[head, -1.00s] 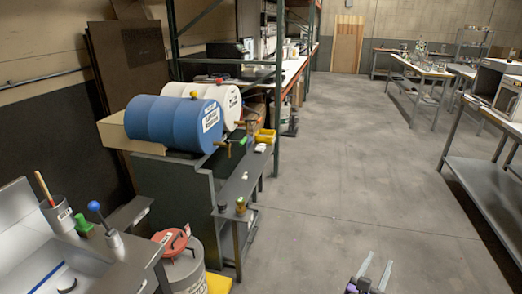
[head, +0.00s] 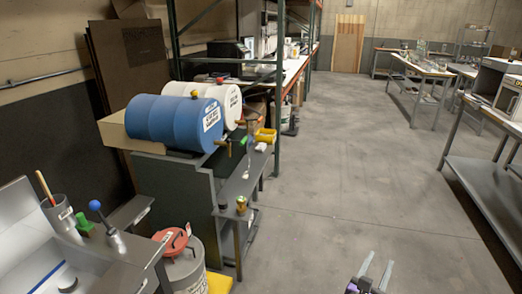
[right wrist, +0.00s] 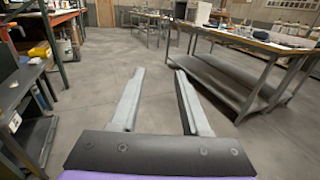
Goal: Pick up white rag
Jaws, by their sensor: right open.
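A small white item (head: 261,147), which looks like the white rag, lies on the narrow grey shelf (head: 236,187) beside the drums, in front of a yellow bin (head: 265,135). It is too small to make out its folds. My right gripper (head: 378,262) is at the bottom of the head view, open and empty over the floor, well to the right of the shelf and nearer to me. In the right wrist view its two fingers (right wrist: 160,78) stand apart with only floor between them. My left gripper is not in view.
A blue drum (head: 172,122) and a white drum (head: 216,98) lie on a stand behind the shelf. A gold can (head: 241,205) stands on the shelf's near end. A red-lidded bucket (head: 184,268) is at the lower left. A steel table (head: 480,188) stands right; the aisle is clear.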

